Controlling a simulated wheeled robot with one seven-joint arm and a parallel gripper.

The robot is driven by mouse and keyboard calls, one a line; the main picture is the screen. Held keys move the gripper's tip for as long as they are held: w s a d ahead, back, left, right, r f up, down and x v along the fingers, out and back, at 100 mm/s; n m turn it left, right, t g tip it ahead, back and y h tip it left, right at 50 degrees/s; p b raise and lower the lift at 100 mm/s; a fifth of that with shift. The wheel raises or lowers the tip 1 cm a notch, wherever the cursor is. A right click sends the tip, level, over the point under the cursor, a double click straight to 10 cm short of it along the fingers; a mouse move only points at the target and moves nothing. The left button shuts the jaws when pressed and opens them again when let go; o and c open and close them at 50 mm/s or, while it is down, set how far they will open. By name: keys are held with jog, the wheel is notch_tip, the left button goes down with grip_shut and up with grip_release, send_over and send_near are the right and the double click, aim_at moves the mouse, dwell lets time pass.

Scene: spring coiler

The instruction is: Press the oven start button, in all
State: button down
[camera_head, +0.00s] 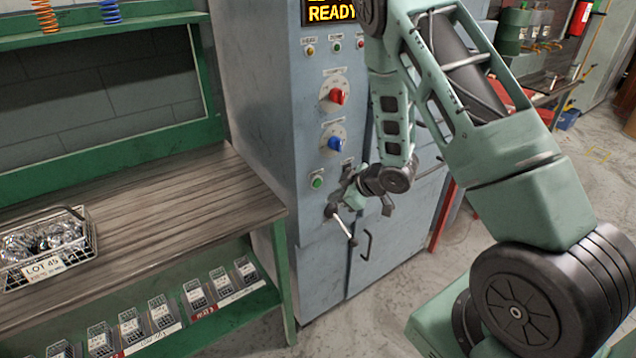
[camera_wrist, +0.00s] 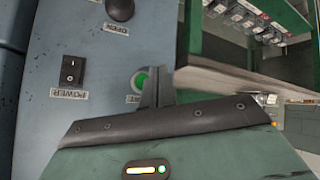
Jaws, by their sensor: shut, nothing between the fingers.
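The oven is a blue-grey cabinet (camera_head: 262,90) with a READY display (camera_head: 331,12) lit in yellow. Its green start button (camera_head: 317,181) sits low on the front panel, left of my gripper (camera_head: 352,186). In the wrist view the green button (camera_wrist: 141,82) has a pale ring, and its upside-down label is partly hidden. My gripper's dark fingers (camera_wrist: 158,88) are shut and empty, with their tips right beside the button and overlapping its edge in the picture. I cannot tell whether they touch it.
A red knob (camera_head: 337,96) and a blue knob (camera_head: 335,143) sit above the button. A lever handle (camera_head: 343,228) juts out below. A black power switch (camera_wrist: 72,71) is nearby. The wooden bench (camera_head: 170,215) with a wire basket (camera_head: 88,240) stands left.

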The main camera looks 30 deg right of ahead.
jog(key=shift+w, duration=2)
jog(key=shift+w+p, duration=0.15)
jog(key=shift+p, duration=0.15)
jog(key=shift+w, duration=0.25)
jog(key=shift+w+a, duration=0.1)
jog(key=shift+w, duration=0.3)
dwell(1.1)
jog(key=shift+s, duration=0.8)
jog(key=s, duration=0.5)
jog(key=shift+b, duration=0.4)
